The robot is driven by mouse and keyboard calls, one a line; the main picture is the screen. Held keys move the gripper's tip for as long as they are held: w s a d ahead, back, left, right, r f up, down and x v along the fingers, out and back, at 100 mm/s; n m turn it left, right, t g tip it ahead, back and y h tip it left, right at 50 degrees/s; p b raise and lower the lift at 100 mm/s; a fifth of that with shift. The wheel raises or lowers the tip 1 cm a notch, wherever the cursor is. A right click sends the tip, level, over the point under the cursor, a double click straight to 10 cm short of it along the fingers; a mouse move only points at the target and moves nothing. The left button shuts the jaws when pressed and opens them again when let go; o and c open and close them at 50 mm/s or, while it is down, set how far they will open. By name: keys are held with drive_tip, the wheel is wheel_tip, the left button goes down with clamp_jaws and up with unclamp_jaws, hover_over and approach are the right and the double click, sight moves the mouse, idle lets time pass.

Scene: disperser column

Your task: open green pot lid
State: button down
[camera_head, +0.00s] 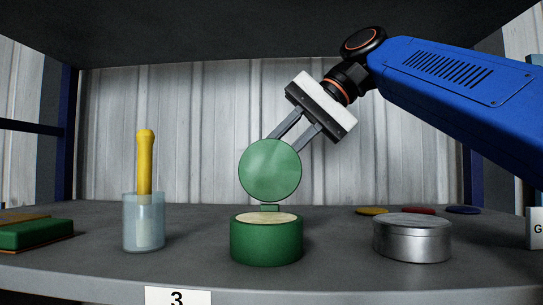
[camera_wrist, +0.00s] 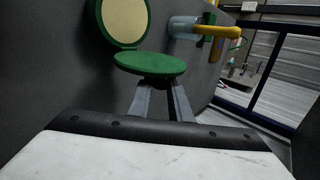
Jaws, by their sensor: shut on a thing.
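The green pot (camera_head: 267,243) stands upright on the shelf, its cream-coloured contents showing at the open top. Its round green lid (camera_head: 270,170) stands up on edge above the pot's back rim, at a small green hinge piece. In the wrist view the pot (camera_wrist: 95,12) and the lid (camera_wrist: 150,65) show at the top, with the lid swung away from the opening. My gripper (camera_head: 293,137) reaches down from the upper right and is shut on the lid. Its fingertips are hidden behind the lid in the head view; the fingers (camera_wrist: 159,92) also show in the wrist view.
A glass beaker (camera_head: 144,225) with a yellow-handled tool (camera_head: 145,165) stands left of the pot. A round metal tin (camera_head: 412,240) stands right. Coloured discs (camera_head: 418,211) lie behind the tin. An overhead panel (camera_head: 200,30) limits height.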

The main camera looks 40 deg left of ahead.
drive_tip(key=shift+f, duration=0.1)
drive_tip(key=c, duration=1.7)
unclamp_jaws()
drive_tip(key=shift+o, duration=0.2)
drive_tip(key=v, duration=0.7)
drive_tip(key=shift+w, duration=0.15)
drive_tip(key=shift+d, duration=0.1)
